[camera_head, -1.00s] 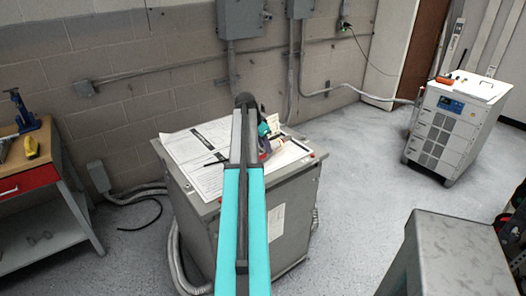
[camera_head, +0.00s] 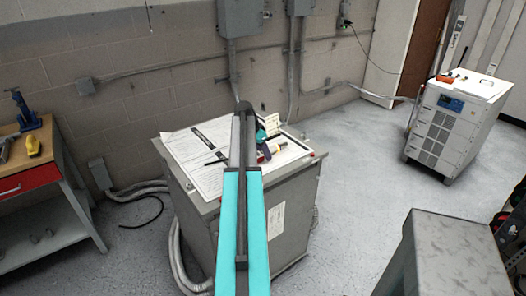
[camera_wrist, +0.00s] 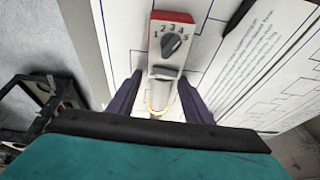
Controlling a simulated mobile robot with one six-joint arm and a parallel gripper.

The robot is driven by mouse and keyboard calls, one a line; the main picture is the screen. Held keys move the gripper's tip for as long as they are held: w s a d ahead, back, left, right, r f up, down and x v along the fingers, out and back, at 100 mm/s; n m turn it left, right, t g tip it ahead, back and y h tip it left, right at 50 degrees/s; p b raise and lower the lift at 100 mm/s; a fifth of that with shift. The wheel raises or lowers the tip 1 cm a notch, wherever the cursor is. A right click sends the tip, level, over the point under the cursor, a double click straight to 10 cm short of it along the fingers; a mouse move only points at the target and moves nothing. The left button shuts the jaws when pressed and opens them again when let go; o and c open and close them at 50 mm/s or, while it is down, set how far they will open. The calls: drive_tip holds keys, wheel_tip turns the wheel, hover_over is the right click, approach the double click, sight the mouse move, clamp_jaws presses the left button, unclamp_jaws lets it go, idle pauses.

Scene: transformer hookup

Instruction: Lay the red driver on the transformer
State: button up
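The transformer (camera_head: 285,200) is the grey cabinet in the middle of the head view, with papers on its top. In the wrist view, the red driver (camera_wrist: 172,45) has a red and white head with a numbered dial, and its paler shaft runs down between my fingers. It appears over or on the papers; contact is hard to judge. My gripper (camera_wrist: 162,80) has its dark fingers on either side of the driver, with a narrow gap at the left finger. In the head view my gripper (camera_head: 266,148) is low over the transformer top, partly hidden by my arm.
Printed sheets (camera_head: 200,165) and a black pen (camera_head: 214,162) lie on the transformer. A workbench (camera_head: 30,180) stands left, a white cabinet (camera_head: 455,120) back right, and a grey box (camera_head: 455,250) front right.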

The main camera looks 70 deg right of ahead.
idle(0.3)
drive_tip(key=b+v, duration=0.3)
drive_tip(key=v, duration=1)
drive_tip(key=shift+w+a+r+b, duration=0.25)
drive_tip(key=shift+a+b, duration=0.15)
drive_tip(key=shift+r, duration=0.1)
idle(0.4)
